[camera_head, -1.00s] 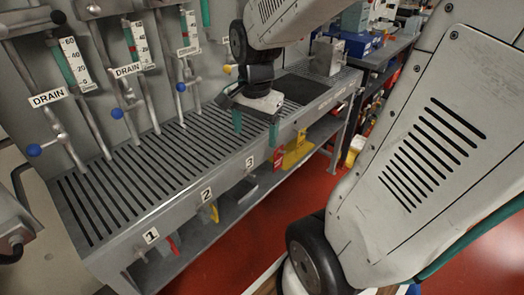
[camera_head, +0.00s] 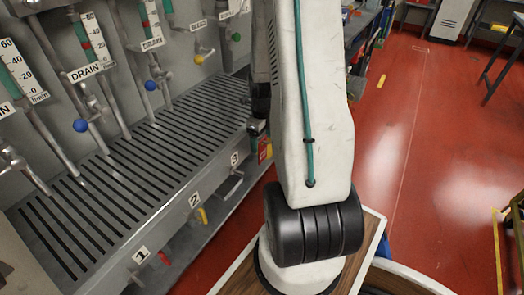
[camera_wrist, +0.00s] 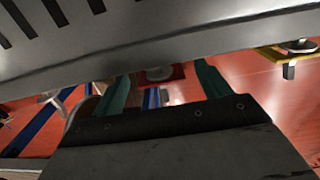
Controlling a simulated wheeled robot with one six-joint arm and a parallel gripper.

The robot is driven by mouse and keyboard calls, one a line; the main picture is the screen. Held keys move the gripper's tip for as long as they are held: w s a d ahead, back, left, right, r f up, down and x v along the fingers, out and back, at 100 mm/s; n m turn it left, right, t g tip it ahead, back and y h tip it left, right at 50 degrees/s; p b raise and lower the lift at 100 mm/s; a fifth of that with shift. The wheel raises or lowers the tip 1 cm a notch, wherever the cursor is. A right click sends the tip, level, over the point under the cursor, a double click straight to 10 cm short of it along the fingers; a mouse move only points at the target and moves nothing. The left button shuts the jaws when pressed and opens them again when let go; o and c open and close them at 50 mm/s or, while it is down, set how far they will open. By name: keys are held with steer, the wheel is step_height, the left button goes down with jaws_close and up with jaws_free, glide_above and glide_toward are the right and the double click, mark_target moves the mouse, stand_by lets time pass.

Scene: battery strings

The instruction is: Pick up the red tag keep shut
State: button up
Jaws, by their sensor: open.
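A dark red tag (camera_wrist: 178,71) with a round grey part over it shows in the wrist view, under the edge of the grey bench. My gripper (camera_wrist: 164,82) is open, with its two teal fingers apart and the red tag between and beyond them in the picture. I cannot tell whether they touch it. In the head view, a small red piece (camera_head: 264,149) shows at the bench front to the right of label 3, partly hidden by my arm. Its lettering is not readable. My gripper is mostly hidden behind my arm there.
The slotted grey bench (camera_head: 112,183) lies close above my fingers in the wrist view. A yellow tag (camera_wrist: 270,56) hangs by a valve on the right. Another yellow piece (camera_head: 203,215) is below label 2. Open red floor (camera_head: 420,150) lies to the right.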

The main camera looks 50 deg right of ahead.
mark_target(262, 147)
step_height(262, 147, down, 4)
steer(key=shift+s+d+f, duration=0.1)
steer(key=shift+f, duration=0.15)
steer(key=shift+c, duration=0.3)
steer(key=c, duration=1)
steer(key=shift+r, duration=0.1)
steer(key=shift+r, duration=0.55)
steer(key=s, duration=0.6)
steer(key=s+d, duration=0.1)
steer(key=s, duration=1.1)
steer(key=shift+d+r, duration=0.15)
steer(key=shift+d, duration=0.05)
steer(key=shift+c, duration=0.3)
steer(key=shift+s, duration=0.1)
